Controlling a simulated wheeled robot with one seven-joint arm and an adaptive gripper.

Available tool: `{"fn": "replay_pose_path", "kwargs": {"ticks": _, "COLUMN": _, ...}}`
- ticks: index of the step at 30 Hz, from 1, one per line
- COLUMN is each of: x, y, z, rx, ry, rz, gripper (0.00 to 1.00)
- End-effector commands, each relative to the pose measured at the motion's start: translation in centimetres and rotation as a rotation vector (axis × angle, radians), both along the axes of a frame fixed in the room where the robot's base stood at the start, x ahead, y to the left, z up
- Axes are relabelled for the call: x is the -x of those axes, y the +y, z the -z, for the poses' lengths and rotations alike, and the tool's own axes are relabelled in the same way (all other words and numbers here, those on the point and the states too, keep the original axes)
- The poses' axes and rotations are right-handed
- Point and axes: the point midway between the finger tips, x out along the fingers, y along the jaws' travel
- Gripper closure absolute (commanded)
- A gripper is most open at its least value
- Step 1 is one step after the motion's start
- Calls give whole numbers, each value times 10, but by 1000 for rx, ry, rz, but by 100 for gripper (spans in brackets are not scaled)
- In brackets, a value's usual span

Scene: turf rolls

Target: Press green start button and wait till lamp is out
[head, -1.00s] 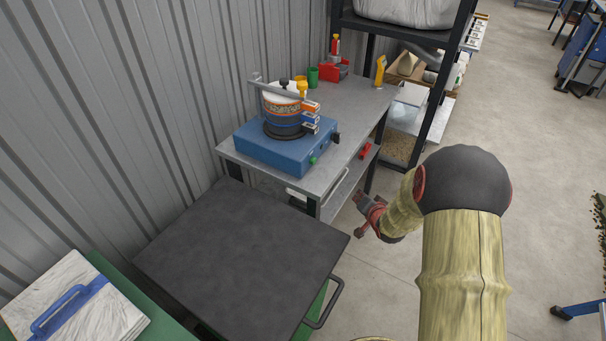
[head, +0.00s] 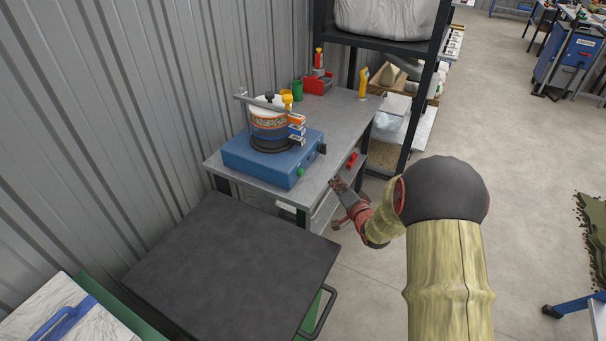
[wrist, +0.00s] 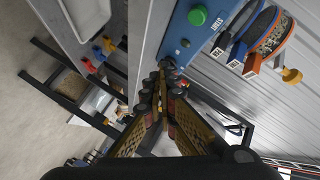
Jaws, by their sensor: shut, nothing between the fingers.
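A blue machine (head: 258,163) with a round stack of sieves on top stands on a grey metal table (head: 212,160). Its green start button (head: 300,172) is on the front face, near the right corner. The button shows large in the wrist view (wrist: 197,16), beside the word START. A small pale round spot (wrist: 185,43) lies near it; I cannot tell whether it is the lamp or whether it is lit. My gripper (head: 334,182) is shut and empty, in front of the table and right of the button. In the wrist view its fingertips (wrist: 166,66) are apart from the button.
A dark-topped green cabinet (head: 235,260) stands in front of the table. A black shelf rack (head: 410,130) stands behind it at the right. A red holder (head: 318,84) and a yellow-handled tool (head: 363,82) are at the table's back. The floor at right is mostly clear.

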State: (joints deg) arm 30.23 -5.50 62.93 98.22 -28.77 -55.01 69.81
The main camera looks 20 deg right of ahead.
Motion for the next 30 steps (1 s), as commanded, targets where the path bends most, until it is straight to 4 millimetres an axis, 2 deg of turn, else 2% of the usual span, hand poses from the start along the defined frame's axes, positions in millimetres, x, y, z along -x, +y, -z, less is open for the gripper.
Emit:
{"fn": "replay_pose_path", "kwargs": {"ticks": 18, "x": -57, "y": 45, "z": 1, "rx": 1, "ry": -2, "rz": -1, "gripper": 100}}
{"fn": "replay_pose_path", "kwargs": {"ticks": 30, "x": -65, "y": 51, "z": 0, "rx": 0, "ry": 1, "rz": 1, "gripper": 100}}
